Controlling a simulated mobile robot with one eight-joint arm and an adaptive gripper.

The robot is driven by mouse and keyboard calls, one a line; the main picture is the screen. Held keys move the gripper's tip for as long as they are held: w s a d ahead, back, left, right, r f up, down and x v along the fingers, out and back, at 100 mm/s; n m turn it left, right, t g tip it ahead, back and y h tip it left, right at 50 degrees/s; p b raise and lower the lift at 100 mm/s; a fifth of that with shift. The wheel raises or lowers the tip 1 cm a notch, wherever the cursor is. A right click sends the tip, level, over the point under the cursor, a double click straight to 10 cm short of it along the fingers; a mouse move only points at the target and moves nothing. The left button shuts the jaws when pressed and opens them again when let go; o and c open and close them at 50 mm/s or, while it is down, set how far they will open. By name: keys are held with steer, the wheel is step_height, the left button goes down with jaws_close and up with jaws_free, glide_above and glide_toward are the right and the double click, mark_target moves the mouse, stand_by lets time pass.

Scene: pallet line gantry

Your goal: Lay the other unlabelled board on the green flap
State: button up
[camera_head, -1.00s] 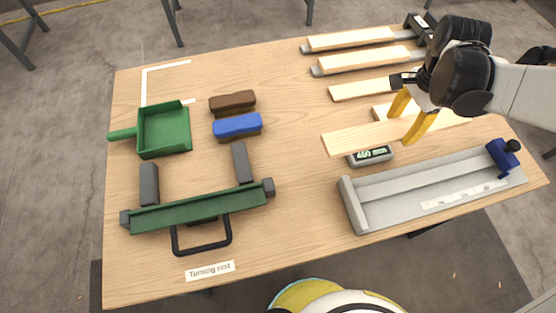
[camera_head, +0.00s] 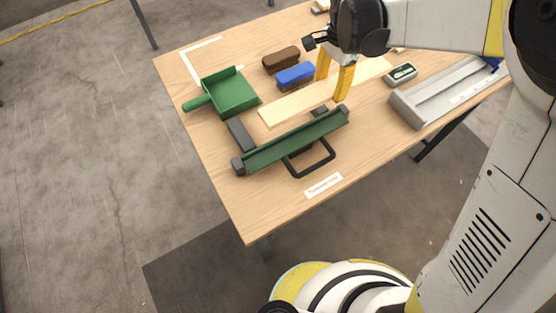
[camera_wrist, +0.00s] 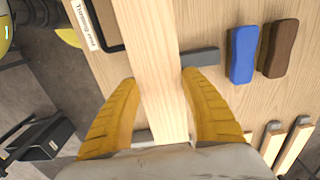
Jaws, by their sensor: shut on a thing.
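My gripper (camera_head: 336,78) is shut on a pale wooden board (camera_head: 290,107), with one yellow finger on each long side. In the wrist view the board (camera_wrist: 150,50) runs lengthwise between the fingers (camera_wrist: 160,110), and its visible face shows no label. The green flap (camera_head: 295,141) is a long green channel between dark end blocks, with a black loop handle at its front. The height of the board above the table is hard to judge.
A green dustpan (camera_head: 232,93), a brown block (camera_head: 281,60) and a blue block (camera_head: 296,74) stand behind the board. A grey trough fixture (camera_head: 440,98) and a small meter with a display (camera_head: 401,75) are at right.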

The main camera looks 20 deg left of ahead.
steer(key=shift+s+a+f+b, duration=0.4)
steer(key=shift+s+f+b, duration=0.35)
steer(key=shift+s+f, duration=1.2)
steer(key=shift+s+a+f+b, duration=0.4)
steer(key=shift+s+f+b, duration=0.3)
steer(key=shift+s+f, duration=1.15)
steer(key=shift+s+a+f+b, duration=0.4)
steer(key=shift+s+f+b, duration=0.35)
steer(key=shift+s+f, duration=1.2)
steer(key=shift+s+r, duration=0.2)
steer(key=shift+f+b, duration=0.45)
steer(key=shift+b, duration=0.05)
steer(key=o, duration=1.3)
steer(key=shift+r, duration=0.15)
